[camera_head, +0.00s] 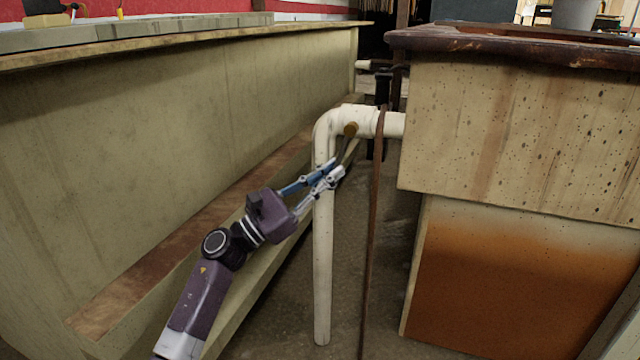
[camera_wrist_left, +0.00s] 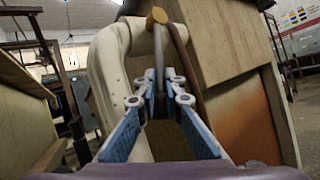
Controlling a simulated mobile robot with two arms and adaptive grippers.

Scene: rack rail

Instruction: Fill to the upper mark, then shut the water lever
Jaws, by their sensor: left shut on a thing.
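A thick white pipe (camera_head: 323,220) bends out of the side of the raised wooden trough (camera_head: 520,135) on the right and runs down to near the floor. A brass-coloured pivot (camera_head: 351,129) sits on its bend, with a thin grey lever (camera_head: 346,148) slanting down from it. My left gripper (camera_head: 334,174) is shut on the lower part of the lever. In the left wrist view the lever (camera_wrist_left: 159,52) passes between the fingertips (camera_wrist_left: 160,92), below the brass pivot (camera_wrist_left: 157,16). The trough's inside, water and any marks are not visible. My right gripper is not in view.
A long wooden counter (camera_head: 180,110) runs along the left, with a low ledge (camera_head: 150,270) at its foot. A thin brown strip (camera_head: 374,220) hangs just right of the pipe. A grey bucket (camera_head: 575,14) stands behind the trough rim. A narrow floor gap lies between counter and trough.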

